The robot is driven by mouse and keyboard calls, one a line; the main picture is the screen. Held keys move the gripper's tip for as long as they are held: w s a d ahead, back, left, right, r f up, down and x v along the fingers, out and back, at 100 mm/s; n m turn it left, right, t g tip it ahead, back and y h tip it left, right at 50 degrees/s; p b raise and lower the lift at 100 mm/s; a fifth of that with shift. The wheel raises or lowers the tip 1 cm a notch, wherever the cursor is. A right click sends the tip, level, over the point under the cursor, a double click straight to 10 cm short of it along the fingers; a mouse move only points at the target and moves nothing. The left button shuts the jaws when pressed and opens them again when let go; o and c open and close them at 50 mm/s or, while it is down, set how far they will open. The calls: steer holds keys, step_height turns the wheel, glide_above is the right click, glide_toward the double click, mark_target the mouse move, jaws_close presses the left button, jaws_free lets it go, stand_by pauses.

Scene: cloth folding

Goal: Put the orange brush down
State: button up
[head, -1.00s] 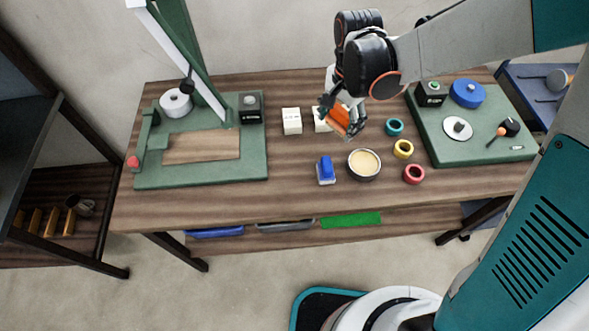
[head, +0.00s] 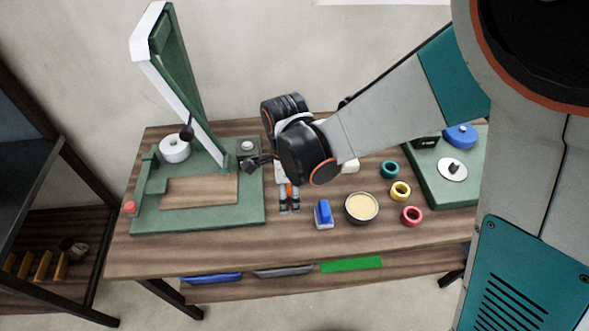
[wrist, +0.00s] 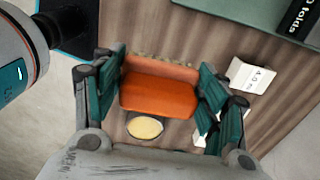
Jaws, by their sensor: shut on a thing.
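My gripper (head: 289,207) is shut on the orange brush. It points down over the bare wood between the green press base and the blue brush. In the head view only a small orange sliver of the brush (head: 289,190) shows between the fingers. In the wrist view the orange brush (wrist: 158,97) lies between the two green-padded fingers (wrist: 163,65), with tan bristles along its far edge. I cannot tell whether the bristles touch the table (head: 240,246).
The blue brush (head: 323,215) stands just right of the gripper, then the bowl (head: 361,208) and teal (head: 390,169), yellow (head: 400,191) and red (head: 412,215) rings. The green press base (head: 200,218) is at left. The front table strip is clear.

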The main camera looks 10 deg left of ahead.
mark_target(289, 223)
step_height(289, 223, down, 13)
steer(key=b, duration=0.7)
steer(key=shift+r, duration=0.15)
steer(key=shift+b, duration=0.35)
steer(key=shift+f, duration=0.2)
steer(key=o, duration=1.2)
steer(key=shift+r, duration=0.1)
step_height(289, 223, up, 12)
steer(key=p, duration=0.4)
steer(key=shift+r, duration=0.15)
